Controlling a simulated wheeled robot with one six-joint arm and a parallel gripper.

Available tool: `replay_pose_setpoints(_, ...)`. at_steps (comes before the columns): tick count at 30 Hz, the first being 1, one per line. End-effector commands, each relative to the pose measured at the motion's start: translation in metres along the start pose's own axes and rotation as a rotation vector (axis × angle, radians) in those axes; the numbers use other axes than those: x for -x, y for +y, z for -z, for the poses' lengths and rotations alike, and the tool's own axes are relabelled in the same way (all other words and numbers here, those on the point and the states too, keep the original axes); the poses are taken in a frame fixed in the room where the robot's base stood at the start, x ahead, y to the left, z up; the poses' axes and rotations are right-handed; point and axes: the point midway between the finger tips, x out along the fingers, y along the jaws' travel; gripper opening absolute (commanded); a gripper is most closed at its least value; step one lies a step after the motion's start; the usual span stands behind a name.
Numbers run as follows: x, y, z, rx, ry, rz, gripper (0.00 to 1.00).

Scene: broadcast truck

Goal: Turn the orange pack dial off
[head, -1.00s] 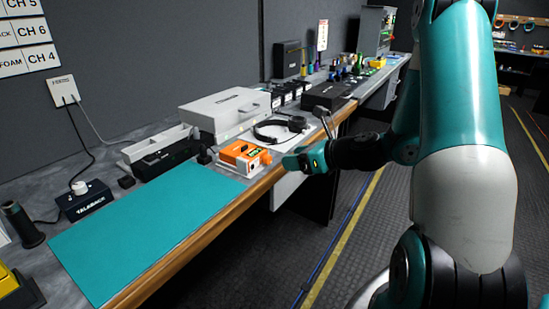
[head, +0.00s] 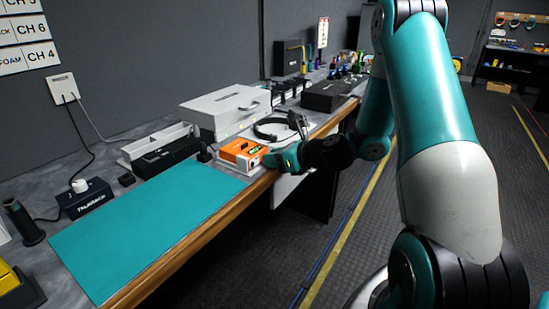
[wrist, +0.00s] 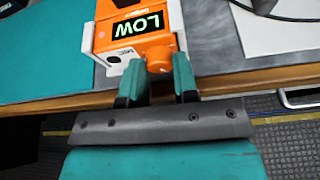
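The orange pack (head: 238,149) sits on the bench at the front edge, just past the teal mat. In the wrist view the orange pack (wrist: 105,37) has a lit green display reading LOW, upside down. Its round orange dial (wrist: 159,59) sticks out of the end facing my gripper. My gripper (wrist: 159,72) is open, with one teal finger on each side of the dial. The right finger looks very close to the dial; contact cannot be told. In the head view my gripper (head: 272,160) is level with the pack's end and hides the dial.
A teal mat (head: 145,225) covers the near bench. A grey case (head: 225,108) stands behind the pack, with a headset (head: 272,130) to its right. The wooden bench edge (wrist: 60,105) runs under my gripper. The aisle floor is clear.

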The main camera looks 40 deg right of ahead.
Motion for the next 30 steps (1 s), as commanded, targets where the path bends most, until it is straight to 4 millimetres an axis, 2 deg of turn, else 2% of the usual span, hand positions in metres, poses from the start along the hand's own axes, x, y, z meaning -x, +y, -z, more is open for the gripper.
replay_pose_setpoints(9,0.0002,0.0011,-0.0001,0.116,-0.001,0.048,0.04)
replay_pose_setpoints(17,0.0003,0.0008,-0.0001,0.122,0.000,0.051,0.04)
replay_pose_setpoints(18,0.0003,0.0008,-0.0001,0.122,0.000,0.051,0.37)
replay_pose_setpoints(20,0.0002,0.0008,-0.0001,0.122,0.000,0.051,0.50)
replay_pose_setpoints(21,0.0002,0.0008,-0.0001,0.122,0.000,0.051,0.54)
replay_pose_setpoints(30,0.0025,0.0006,0.0000,0.121,0.000,0.051,0.54)
